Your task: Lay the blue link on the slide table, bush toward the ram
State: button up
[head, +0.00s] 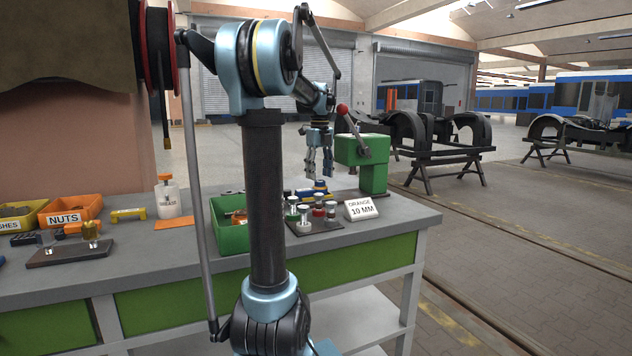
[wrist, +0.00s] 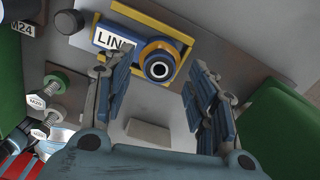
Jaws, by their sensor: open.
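In the wrist view a blue and yellow piece marked "LIN…" (wrist: 112,38) lies on a grey plate, with a round bush (wrist: 158,66) in blue and yellow at one end. It looks like the blue link, or the link in a yellow surround; I cannot tell which. In the head view a small blue and yellow item (head: 318,187) shows on the bench below my gripper (head: 318,160). My gripper is open and points down, with its fingers (wrist: 148,72) on either side of the bush end in the wrist view, nothing between them. The green press with a red-knobbed lever (head: 362,160) stands to its right.
Open floor lies right of the bench.

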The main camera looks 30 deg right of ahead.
notch_tip(320, 180, up, 9)
dwell(0.3)
jog(key=shift+f, duration=0.1)
dwell(0.4)
